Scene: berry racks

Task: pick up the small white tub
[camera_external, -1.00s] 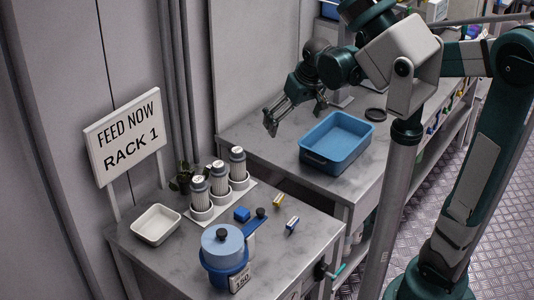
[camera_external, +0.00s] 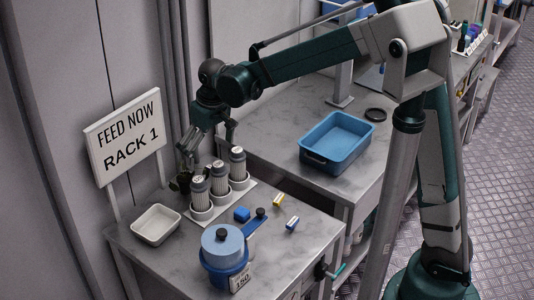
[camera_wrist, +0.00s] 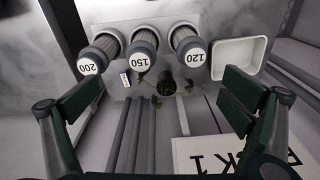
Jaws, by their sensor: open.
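The small white tub (camera_external: 156,224) is a shallow, open rectangular dish that looks empty. It rests on the left part of the grey front table, below the sign. In the wrist view the tub (camera_wrist: 238,58) is at upper right, beyond the right finger. My gripper (camera_external: 207,148) is open, with nothing between its fingers, above the rear of the table and behind the cylinders. It is apart from the tub, up and to the right of it. In the wrist view my gripper (camera_wrist: 167,95) has its fingers wide apart.
Three grey cylinders with white caps (camera_external: 219,186) stand close to the tub's right. A small plant (camera_wrist: 166,86) is below the gripper. The "FEED NOW RACK 1" sign (camera_external: 125,135) rises behind the tub. A blue lidded pot (camera_external: 223,262) and blue bin (camera_external: 335,140) stand further right.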

